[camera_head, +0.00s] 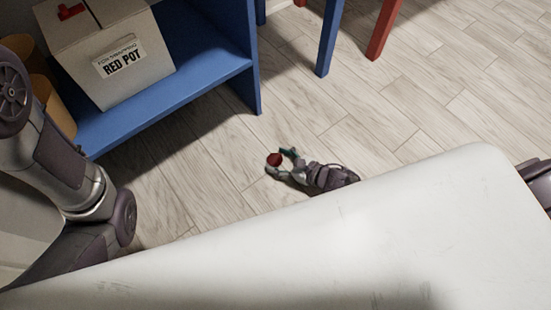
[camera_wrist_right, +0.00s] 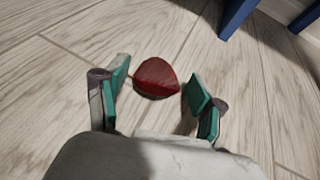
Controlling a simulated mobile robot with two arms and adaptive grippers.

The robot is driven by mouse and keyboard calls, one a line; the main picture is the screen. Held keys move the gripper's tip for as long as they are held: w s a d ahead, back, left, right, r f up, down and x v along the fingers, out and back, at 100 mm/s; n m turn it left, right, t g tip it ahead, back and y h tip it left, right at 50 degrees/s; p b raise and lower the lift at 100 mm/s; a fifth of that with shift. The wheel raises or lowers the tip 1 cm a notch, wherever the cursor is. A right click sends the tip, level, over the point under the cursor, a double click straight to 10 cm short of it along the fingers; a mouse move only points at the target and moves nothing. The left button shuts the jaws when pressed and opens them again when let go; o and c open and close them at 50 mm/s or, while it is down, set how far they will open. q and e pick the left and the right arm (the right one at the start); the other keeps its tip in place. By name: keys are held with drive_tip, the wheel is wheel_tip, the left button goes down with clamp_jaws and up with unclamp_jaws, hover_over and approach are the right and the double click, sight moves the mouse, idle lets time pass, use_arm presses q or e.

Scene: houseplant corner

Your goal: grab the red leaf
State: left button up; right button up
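The red leaf (camera_head: 274,159) is small, dark red and rounded, and appears over the wooden floor. In the right wrist view the leaf (camera_wrist_right: 156,78) shows a crease and lies between and slightly beyond the fingertips. My right gripper (camera_head: 283,160) has teal finger pads and points at the leaf. In the wrist view the right gripper (camera_wrist_right: 158,88) is open, with a gap between each pad and the leaf. Whether the leaf touches the floor is hard to tell. My left arm is at the left edge of the head view; its gripper is out of view.
A blue shelf (camera_head: 185,100) stands at upper left, holding a cardboard box (camera_head: 110,55) labelled "RED POT". Orange-brown pots (camera_head: 50,105) are beside the box. A blue leg (camera_head: 330,38) and a red leg (camera_head: 383,30) stand at the top. The floor (camera_head: 420,100) around the leaf is clear.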

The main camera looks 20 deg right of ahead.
drive_tip(key=shift+c, duration=1.2)
drive_tip(key=shift+r, duration=0.15)
